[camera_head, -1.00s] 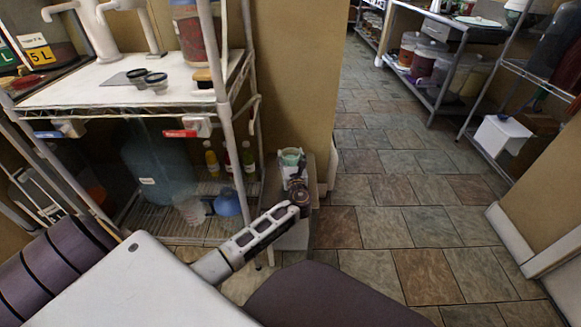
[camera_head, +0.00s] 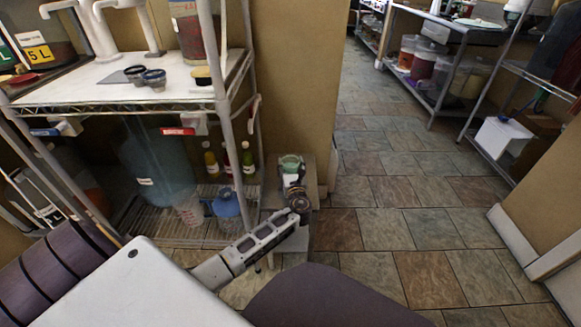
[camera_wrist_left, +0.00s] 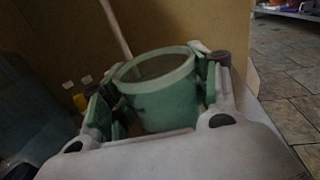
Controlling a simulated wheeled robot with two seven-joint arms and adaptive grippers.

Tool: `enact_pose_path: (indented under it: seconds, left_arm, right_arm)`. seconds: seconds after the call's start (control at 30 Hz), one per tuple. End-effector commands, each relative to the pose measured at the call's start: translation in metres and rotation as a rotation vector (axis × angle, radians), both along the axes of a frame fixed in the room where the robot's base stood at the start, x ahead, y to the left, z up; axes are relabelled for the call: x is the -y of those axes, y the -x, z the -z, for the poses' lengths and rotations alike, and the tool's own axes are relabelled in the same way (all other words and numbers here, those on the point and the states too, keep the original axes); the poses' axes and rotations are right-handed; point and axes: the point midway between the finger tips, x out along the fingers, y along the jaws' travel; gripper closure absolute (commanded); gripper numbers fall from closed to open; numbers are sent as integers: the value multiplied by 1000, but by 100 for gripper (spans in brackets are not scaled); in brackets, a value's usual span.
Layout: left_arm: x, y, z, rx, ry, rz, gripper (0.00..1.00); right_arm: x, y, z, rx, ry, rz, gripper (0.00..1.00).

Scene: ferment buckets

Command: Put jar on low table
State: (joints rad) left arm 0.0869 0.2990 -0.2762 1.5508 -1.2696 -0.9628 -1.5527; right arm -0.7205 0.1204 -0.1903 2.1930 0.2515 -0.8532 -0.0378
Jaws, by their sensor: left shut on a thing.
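The jar is a small green vessel with a round open rim; it shows in the head view (camera_head: 291,163) and large in the left wrist view (camera_wrist_left: 163,92). My left gripper (camera_head: 292,176) is shut on it, with one finger on each side of the jar in the left wrist view (camera_wrist_left: 160,98). The jar looks upright. It is over or on the low table (camera_head: 316,190), a small greyish stand beside the shelf rack. I cannot tell whether its base touches the top. My right gripper is not in view.
A wire shelf rack (camera_head: 226,110) stands left of the low table, with bottles (camera_head: 211,160) and a blue jug (camera_head: 226,203) on its lower shelf. A tan wall (camera_head: 295,70) is behind. The tiled floor (camera_head: 400,190) to the right is clear.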

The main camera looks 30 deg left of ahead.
Motion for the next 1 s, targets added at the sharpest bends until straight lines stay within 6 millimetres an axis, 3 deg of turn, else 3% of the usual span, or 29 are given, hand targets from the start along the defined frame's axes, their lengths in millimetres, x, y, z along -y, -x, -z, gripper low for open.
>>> enact_pose_path:
  seconds: [0.23, 0.27, 0.43, 1.0]
  left_arm:
    - [0, 0, 1, 2, -1, 0, 79]
    - [0, 0, 2, 0, 0, 0, 39]
    - [0, 0, 2, 0, 0, 0, 18]
    - [4, 5, -1, 0, 0, 0, 18]
  right_arm:
    - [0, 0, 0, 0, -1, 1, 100]
    - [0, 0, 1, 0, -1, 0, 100]
    - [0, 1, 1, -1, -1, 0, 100]
    - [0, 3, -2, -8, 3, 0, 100]
